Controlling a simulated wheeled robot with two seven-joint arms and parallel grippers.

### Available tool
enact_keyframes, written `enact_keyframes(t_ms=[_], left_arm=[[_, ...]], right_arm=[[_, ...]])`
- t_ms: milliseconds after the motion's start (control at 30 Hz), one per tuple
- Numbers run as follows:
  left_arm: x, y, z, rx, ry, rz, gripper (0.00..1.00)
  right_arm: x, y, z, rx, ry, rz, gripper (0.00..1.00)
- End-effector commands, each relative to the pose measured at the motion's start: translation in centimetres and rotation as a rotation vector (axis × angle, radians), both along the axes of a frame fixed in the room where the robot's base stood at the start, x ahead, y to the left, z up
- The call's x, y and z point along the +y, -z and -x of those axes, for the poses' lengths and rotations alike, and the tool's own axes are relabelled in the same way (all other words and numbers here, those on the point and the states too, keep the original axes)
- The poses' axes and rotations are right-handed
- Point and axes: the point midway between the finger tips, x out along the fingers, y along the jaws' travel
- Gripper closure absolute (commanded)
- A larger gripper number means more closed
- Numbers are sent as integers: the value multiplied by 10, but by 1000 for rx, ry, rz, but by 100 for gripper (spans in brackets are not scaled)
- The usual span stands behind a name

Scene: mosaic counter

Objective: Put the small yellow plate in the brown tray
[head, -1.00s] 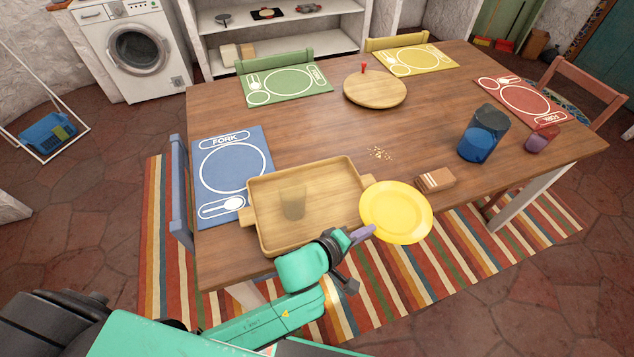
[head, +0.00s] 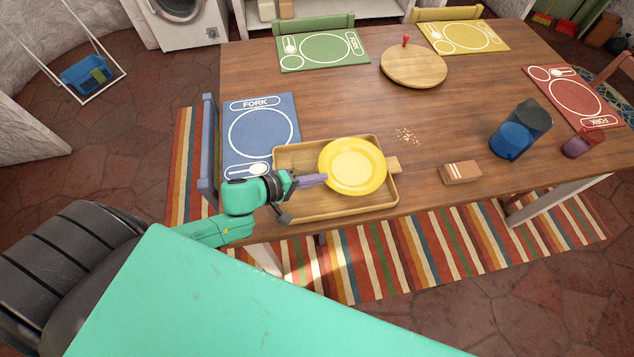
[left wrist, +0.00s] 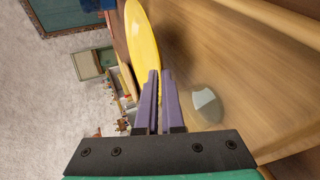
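The small yellow plate (head: 353,166) is over the brown wooden tray (head: 345,207) in the head view, covering its middle and right part. My left gripper (head: 318,180) is shut on the plate's left rim with its purple fingers. I cannot tell for sure whether the plate touches the tray. In the left wrist view the plate (left wrist: 143,45) stands edge-on beside the fingers (left wrist: 160,75). A translucent cup (left wrist: 207,104) shows there beyond the fingers, over the tray's wood; the plate hides it in the head view. My right gripper is not in view.
A blue placemat (head: 262,133) lies behind the tray's left side. A brown box with stripes (head: 460,172), crumbs (head: 407,135), a blue cup (head: 519,130) and a small purple cup (head: 583,144) are to the right. A round board (head: 413,67) lies farther back.

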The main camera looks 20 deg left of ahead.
Motion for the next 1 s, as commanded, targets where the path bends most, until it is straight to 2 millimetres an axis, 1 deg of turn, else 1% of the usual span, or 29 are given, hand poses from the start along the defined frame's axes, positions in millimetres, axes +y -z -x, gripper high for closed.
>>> enact_keyframes(t_ms=[100, 167, 233, 367, 467, 767, 867, 1000], left_arm=[[1, 21, 0, 3, -4, 3, 100], [1, 31, 0, 2, -5, 2, 100], [1, 34, 0, 0, -1, 2, 100], [1, 34, 0, 1, 0, 1, 100], [1, 35, 1, 3, 0, -1, 66], [2, 35, 2, 5, -2, -1, 66], [6, 33, 7, 8, -3, -1, 66], [17, 23, 22, 9, -1, -2, 66]], right_arm=[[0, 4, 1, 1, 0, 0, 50], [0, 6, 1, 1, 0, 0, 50], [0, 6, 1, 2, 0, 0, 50], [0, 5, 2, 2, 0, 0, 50], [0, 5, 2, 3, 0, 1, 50], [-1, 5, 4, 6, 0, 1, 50], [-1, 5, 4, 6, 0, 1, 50], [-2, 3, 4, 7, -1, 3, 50]])
